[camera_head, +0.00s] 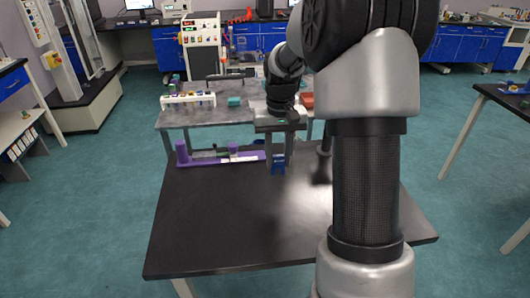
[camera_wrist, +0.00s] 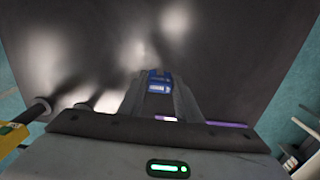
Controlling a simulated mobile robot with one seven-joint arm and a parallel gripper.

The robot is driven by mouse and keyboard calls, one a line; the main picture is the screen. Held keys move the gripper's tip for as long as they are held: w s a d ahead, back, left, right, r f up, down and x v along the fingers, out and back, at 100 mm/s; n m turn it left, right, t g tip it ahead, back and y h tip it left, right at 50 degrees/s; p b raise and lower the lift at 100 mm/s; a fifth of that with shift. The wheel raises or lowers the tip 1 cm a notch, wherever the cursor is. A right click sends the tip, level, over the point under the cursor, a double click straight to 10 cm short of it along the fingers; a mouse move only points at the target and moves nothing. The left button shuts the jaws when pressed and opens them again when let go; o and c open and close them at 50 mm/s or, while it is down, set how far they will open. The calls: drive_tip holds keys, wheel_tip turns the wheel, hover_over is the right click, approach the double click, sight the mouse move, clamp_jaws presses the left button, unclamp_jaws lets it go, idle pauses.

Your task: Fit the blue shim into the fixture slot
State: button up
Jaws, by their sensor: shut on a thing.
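The blue shim (camera_head: 278,166) is held upright between the fingertips of my gripper (camera_head: 278,156), above the black table. In the wrist view the shim (camera_wrist: 159,84) shows between the finger ends, with a pale mark on its face. A purple fixture (camera_head: 192,161) with upright posts lies along the table's far edge, left of my gripper. Its slot cannot be made out at this size. In the wrist view only a purple strip (camera_wrist: 228,124) shows beside the fingers, partly hidden by my gripper's body.
The black table (camera_head: 220,220) is bare in front of my gripper. Behind it stands a grey bench (camera_head: 185,118) with a white rack (camera_head: 188,99) of small tools and a teal block (camera_head: 234,101). My arm covers the table's right part.

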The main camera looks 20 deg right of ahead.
drive_tip(key=shift+r, duration=0.45)
drive_tip(key=shift+a+r, duration=0.1)
drive_tip(key=shift+a, duration=0.15)
drive_tip(key=s+a+n, duration=0.3)
drive_tip(key=s+a, duration=0.2)
drive_tip(key=a, duration=0.5)
wheel_tip(320, 180, up, 6)
drive_tip(key=s+p, duration=0.1)
drive_tip(key=p, duration=1.5)
drive_tip(key=shift+s+m, duration=0.25)
drive_tip(key=shift+m, duration=0.05)
